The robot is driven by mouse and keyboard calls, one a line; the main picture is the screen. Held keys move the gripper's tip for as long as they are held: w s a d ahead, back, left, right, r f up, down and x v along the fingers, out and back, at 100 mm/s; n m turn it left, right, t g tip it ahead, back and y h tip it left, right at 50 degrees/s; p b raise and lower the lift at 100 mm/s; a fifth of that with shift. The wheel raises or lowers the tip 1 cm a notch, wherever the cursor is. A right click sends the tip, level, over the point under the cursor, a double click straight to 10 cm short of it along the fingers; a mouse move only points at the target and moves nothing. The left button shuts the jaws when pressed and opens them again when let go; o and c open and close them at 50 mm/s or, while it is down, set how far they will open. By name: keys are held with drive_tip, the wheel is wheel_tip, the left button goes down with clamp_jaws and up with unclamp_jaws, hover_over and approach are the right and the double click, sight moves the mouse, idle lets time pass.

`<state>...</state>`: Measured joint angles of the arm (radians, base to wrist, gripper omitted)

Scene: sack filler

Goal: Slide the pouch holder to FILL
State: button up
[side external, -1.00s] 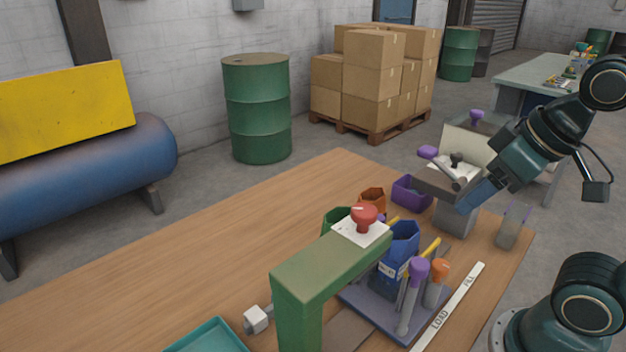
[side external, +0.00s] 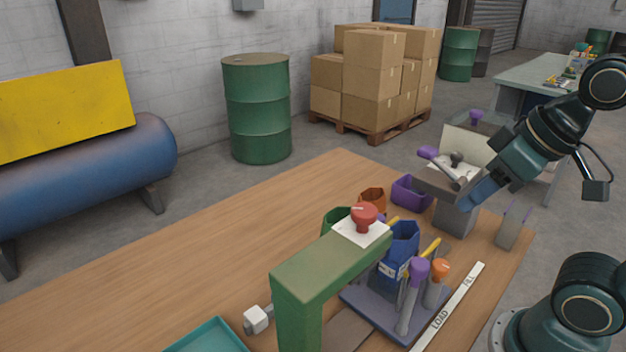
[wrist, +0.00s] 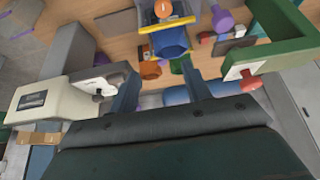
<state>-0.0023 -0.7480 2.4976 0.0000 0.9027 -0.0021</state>
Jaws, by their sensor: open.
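The pouch holder (side external: 368,308) is a flat grey-purple plate on the wooden table with upright posts, one purple-topped (side external: 418,270) and one orange-topped (side external: 440,270). A blue pouch (side external: 404,243) stands open at the holder, with yellow bars beside it; the pouch also shows in the wrist view (wrist: 170,42). A white strip (side external: 452,305) marked LOAD and FILL runs along the holder's right side; the plate lies nearer the LOAD end. My gripper (side external: 474,200) is open and empty, above and behind the holder by the grey filler head. Its two blue fingers (wrist: 160,88) flank empty space in the wrist view.
A green frame (side external: 330,262) with a red knob (side external: 364,214) stands left of the pouch. The grey filler (side external: 455,215) with a purple-ended lever (side external: 428,153) stands behind. Purple (side external: 411,192) and orange (side external: 372,198) bins sit nearby. The table's left is mostly clear.

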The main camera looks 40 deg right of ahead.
wheel_tip(320, 180, up, 6)
drive_tip(key=n+g, duration=0.6)
drive_tip(key=n, duration=0.4)
hover_over(421, 262)
drive_tip(key=shift+a, duration=0.1)
drive_tip(key=shift+f, duration=0.1)
wheel_tip(421, 262, down, 14)
drive_tip(key=shift+r, duration=0.15)
clamp_jaws()
